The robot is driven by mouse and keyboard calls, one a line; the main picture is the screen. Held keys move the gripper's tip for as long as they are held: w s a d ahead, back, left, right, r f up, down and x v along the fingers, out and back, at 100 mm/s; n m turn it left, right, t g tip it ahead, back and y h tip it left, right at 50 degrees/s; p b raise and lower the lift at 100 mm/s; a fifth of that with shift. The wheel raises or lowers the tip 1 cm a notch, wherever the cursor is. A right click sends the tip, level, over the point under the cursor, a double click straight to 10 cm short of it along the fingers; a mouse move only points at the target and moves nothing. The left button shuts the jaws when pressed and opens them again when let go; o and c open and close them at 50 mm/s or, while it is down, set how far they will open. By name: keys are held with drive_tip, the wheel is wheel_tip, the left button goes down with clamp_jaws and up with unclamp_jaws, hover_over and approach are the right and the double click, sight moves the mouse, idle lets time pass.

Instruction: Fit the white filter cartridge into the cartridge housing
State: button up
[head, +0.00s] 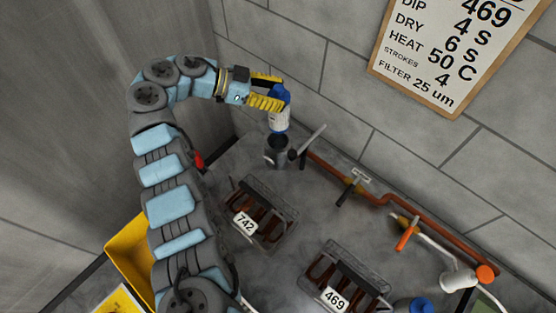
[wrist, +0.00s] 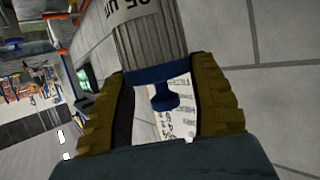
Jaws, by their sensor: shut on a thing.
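The white filter cartridge (head: 280,121) has a blue cap and hangs upright from my gripper (head: 282,92) in the head view. My gripper's yellow fingers are shut on the blue cap. The cartridge housing (head: 277,150) is a dark grey open cup on the counter by the wall. The cartridge's lower end is right over the housing's mouth; I cannot tell whether it touches or has entered the rim. In the wrist view the pleated white cartridge body (wrist: 150,40) and its blue cap (wrist: 155,75) show between my gripper's fingers (wrist: 165,85). The housing is not visible there.
A grey lever (head: 311,140) sticks up right of the housing. A copper pipe (head: 375,197) with valves runs along the wall. Racks labelled 742 (head: 262,213) and 469 (head: 345,280) stand on the counter. A sign (head: 455,50) hangs on the wall.

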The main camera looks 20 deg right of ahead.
sight(277, 127)
drive_tip(key=shift+a+f+b, duration=0.1)
drive_tip(key=shift+f+b, duration=0.2)
drive_tip(key=shift+b, duration=0.05)
drive_tip(key=shift+f, duration=0.1)
wheel_tip(277, 127, down, 13)
drive_tip(key=b, duration=0.3)
drive_tip(key=shift+r, duration=0.2)
drive_tip(key=shift+f+b, duration=1)
drive_tip(key=shift+f, duration=1.5)
drive_tip(key=o, duration=1.2)
drive_tip(key=shift+r, duration=0.1)
drive_tip(key=shift+c, duration=0.2)
drive_tip(key=shift+r, duration=0.1)
